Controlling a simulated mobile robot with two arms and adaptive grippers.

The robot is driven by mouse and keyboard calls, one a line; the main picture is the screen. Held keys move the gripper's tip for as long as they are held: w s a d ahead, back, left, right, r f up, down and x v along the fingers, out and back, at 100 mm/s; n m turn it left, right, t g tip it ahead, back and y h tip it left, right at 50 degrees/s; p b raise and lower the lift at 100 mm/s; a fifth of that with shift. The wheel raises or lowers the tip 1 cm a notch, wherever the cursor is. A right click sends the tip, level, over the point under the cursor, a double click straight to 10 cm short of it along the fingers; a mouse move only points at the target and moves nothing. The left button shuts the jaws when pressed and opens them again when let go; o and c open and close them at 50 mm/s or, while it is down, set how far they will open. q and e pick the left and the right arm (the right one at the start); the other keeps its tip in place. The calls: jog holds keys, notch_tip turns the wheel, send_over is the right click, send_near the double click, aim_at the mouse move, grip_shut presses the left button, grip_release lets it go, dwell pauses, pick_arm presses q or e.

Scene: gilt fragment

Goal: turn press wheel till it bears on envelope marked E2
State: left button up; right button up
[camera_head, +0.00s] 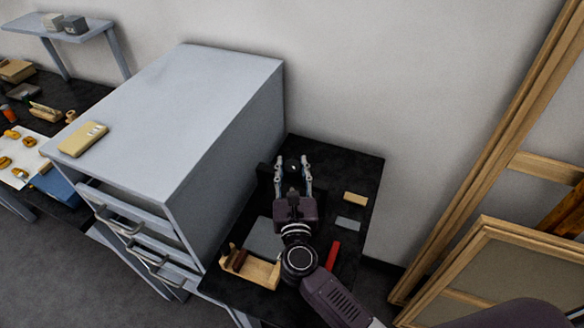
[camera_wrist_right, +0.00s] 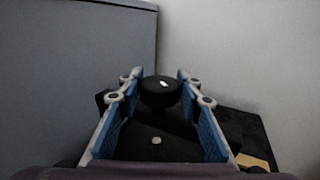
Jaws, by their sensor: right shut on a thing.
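The press wheel (camera_head: 292,168) is a small black round knob at the back of the black side table. It also shows in the right wrist view (camera_wrist_right: 160,93), with a small white mark on top. My right gripper (camera_head: 292,162) comes from the front, with one finger on each side of the wheel, and is shut on it. Dark press parts below the wheel blend into the black tabletop. I cannot make out an envelope marked E2 or whether the press touches one. My left gripper is not in view.
A large grey cabinet (camera_head: 180,110) with drawers stands close on the left. The black table (camera_head: 325,160) holds a grey plate (camera_head: 262,237), a wooden tray (camera_head: 262,273), a red bar (camera_head: 333,256), a tan block (camera_head: 355,199) and a grey block (camera_head: 348,224). Wooden frames (camera_head: 470,235) lean at right.

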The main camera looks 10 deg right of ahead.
jog(key=shift+f+m+g+h+b, duration=0.15)
jog(key=shift+m+g+h+b, duration=0.15)
jog(key=shift+m+h+b, duration=0.55)
jog(key=shift+h, duration=0.65)
jog(key=shift+m, duration=0.25)
jog(key=shift+r, duration=0.2)
jog(key=o, duration=1.2)
jog(key=shift+c, duration=0.2)
